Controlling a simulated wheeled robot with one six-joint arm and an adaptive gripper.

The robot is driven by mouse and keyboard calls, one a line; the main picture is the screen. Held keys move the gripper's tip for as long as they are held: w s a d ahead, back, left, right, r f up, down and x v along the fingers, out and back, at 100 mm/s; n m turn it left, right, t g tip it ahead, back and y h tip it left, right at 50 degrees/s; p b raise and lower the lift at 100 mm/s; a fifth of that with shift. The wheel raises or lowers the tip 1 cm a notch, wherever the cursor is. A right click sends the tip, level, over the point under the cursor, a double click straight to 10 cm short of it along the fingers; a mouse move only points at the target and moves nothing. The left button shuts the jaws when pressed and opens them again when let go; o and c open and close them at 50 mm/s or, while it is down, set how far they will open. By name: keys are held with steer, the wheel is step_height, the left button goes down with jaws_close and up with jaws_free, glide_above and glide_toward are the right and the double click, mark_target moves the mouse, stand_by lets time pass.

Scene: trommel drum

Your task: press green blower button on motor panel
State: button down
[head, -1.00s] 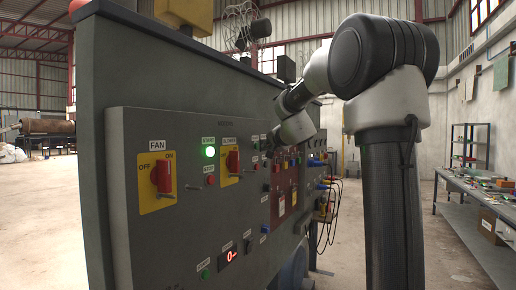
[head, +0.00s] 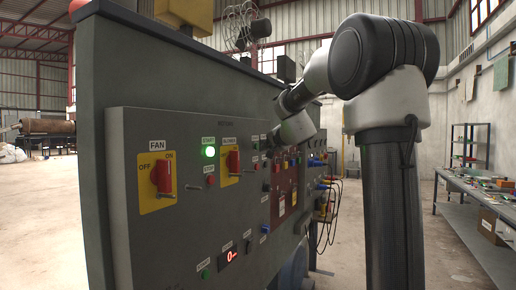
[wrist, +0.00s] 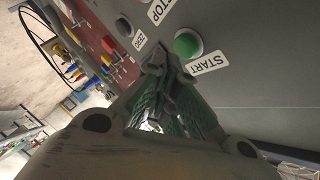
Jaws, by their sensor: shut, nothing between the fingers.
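The green START button (wrist: 187,44) is a round dome in a pale ring on the grey motor panel (head: 130,226). The wrist view shows it just beyond and to the right of my fingertips. My gripper (wrist: 163,66) is shut and empty, with its tips close to the panel. A small gap seems to show between tips and button, but I cannot tell the depth. In the head view my gripper (head: 269,144) is at the panel just right of the red BLOWER switch (head: 233,161); the button there is not clearly visible.
A black ZERO button (wrist: 122,27) is left of my fingertips. A cluttered bench (head: 463,205) stands at right.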

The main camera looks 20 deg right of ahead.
steer(key=shift+w+a, duration=0.25)
steer(key=shift+w, duration=0.1)
steer(key=shift+w+a, duration=0.3)
steer(key=shift+w, duration=0.05)
stand_by(0.9)
steer(key=shift+s+d, duration=0.55)
steer(key=shift+s, duration=0.15)
steer(key=shift+s+d, duration=0.75)
steer(key=shift+s, duration=0.25)
steer(key=shift+s+d, duration=0.75)
steer(key=shift+s, duration=0.25)
